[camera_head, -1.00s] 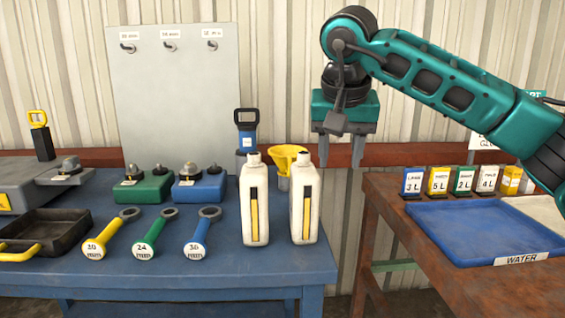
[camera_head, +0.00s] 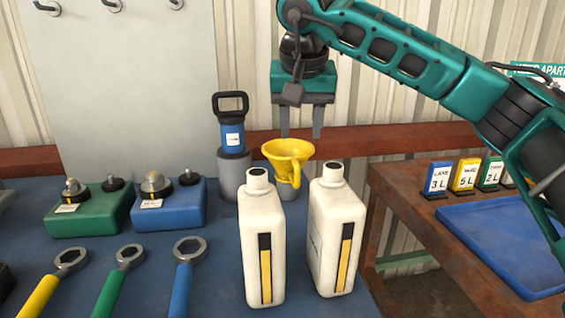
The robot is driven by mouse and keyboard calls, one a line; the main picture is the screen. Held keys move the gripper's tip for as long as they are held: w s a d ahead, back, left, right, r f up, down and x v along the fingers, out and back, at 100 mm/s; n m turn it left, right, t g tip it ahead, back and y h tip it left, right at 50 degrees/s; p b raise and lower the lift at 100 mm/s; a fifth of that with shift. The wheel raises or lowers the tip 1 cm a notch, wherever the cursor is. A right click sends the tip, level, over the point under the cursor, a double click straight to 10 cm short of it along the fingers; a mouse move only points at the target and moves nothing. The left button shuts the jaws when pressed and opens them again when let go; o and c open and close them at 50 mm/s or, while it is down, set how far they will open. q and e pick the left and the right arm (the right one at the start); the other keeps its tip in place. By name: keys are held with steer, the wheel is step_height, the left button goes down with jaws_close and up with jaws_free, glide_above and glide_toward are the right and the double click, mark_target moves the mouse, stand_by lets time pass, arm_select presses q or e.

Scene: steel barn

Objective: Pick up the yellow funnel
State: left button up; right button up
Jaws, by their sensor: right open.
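The yellow funnel (camera_head: 287,150) stands upright on a grey holder at the back right of the blue table, with a loop handle on its right side. My left gripper is not in view.
A second white bottle (camera_head: 335,230) stands beside the first. A blue cylinder with a black handle (camera_head: 232,135) stands left of the funnel on a grey holder. Spanners and green and blue blocks (camera_head: 170,208) lie left. A brown table with a blue tray (camera_head: 500,240) is right.

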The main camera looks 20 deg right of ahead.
mark_target(297, 168)
steer(key=x, duration=0.3)
steer(key=b+x, duration=0.1)
steer(key=x, duration=0.7)
steer(key=shift+s+a+f+b, duration=0.25)
steer(key=shift+a+f+b, duration=0.1)
steer(key=shift+a, duration=0.05)
jaws_close()
